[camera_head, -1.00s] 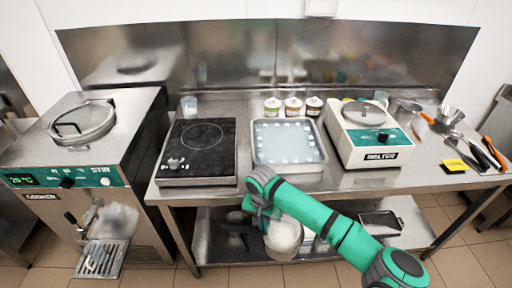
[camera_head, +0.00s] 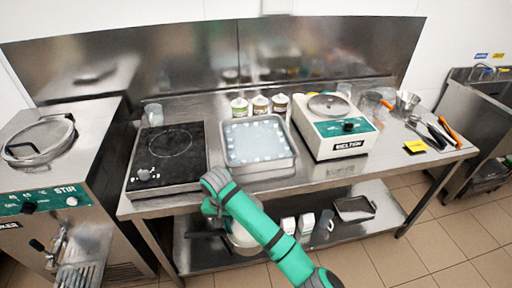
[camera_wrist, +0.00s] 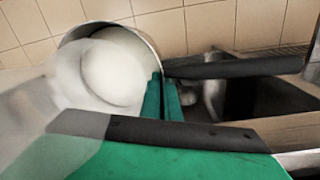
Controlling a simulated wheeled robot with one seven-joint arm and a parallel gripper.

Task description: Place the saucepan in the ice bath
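The ice bath is a steel tray (camera_head: 230,160) of pale water with ice cubes, standing on the table between the hob and the melter. The saucepan (camera_head: 241,240) shows below the table's front edge, partly hidden behind my arm. In the wrist view the saucepan (camera_wrist: 75,38) is a steel pan with white, steaming contents, and its black handle (camera_wrist: 240,66) points right. My gripper (camera_head: 208,210) is at the handle, below and left of the ice bath in the picture. In the wrist view its green fingers (camera_wrist: 162,98) are close together at the handle's pan end.
A black induction hob (camera_head: 185,170) is left of the ice bath, and the melter (camera_head: 335,145) is right. Several jars (camera_head: 260,105) stand behind. The table's front edge lies between saucepan and bath. Cartons and a dark tray (camera_head: 354,209) are on the lower shelf.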

